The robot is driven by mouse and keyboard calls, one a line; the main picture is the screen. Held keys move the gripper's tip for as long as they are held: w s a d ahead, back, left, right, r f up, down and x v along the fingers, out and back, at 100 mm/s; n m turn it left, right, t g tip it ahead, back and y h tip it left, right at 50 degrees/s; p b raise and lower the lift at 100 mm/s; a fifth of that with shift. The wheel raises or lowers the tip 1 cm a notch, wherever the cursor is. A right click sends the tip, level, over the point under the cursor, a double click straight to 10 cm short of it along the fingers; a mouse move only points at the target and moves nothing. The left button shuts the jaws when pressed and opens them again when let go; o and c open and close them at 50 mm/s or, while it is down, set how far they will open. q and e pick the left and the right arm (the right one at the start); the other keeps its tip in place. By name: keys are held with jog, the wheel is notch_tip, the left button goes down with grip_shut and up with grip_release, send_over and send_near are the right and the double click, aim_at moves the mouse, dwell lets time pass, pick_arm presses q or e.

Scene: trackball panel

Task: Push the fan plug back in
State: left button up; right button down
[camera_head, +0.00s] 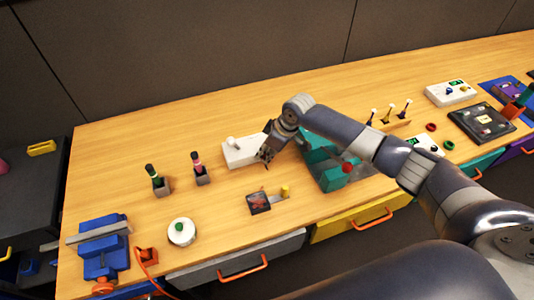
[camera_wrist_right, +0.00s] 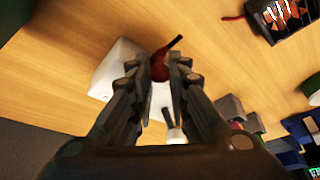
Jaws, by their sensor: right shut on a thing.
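My right gripper (camera_head: 266,156) is at the right end of a white box (camera_head: 242,151) on the bench. In the right wrist view the gripper (camera_wrist_right: 156,72) is shut on a dark red plug (camera_wrist_right: 160,63) with a short dark lead pointing up and right. The white box (camera_wrist_right: 116,72) lies just behind and beside the plug; I cannot tell whether the plug touches it or sits in it. A small dark fan unit (camera_head: 258,202) lies on the bench in front; it also shows in the wrist view (camera_wrist_right: 283,18). The plug is hidden in the head view. My left gripper is out of view.
A teal holder (camera_head: 322,160) stands right of the gripper. Bench behind the box is clear.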

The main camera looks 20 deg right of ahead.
jog(key=c, duration=1.7)
grip_release()
jog(key=shift+w+r, duration=0.3)
jog(key=shift+w, duration=0.05)
jog(key=shift+o, duration=1.1)
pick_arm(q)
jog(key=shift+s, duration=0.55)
pick_arm(e)
jog(key=shift+f, duration=0.15)
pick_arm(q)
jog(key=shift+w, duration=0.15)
pick_arm(e)
jog(key=v, duration=1.2)
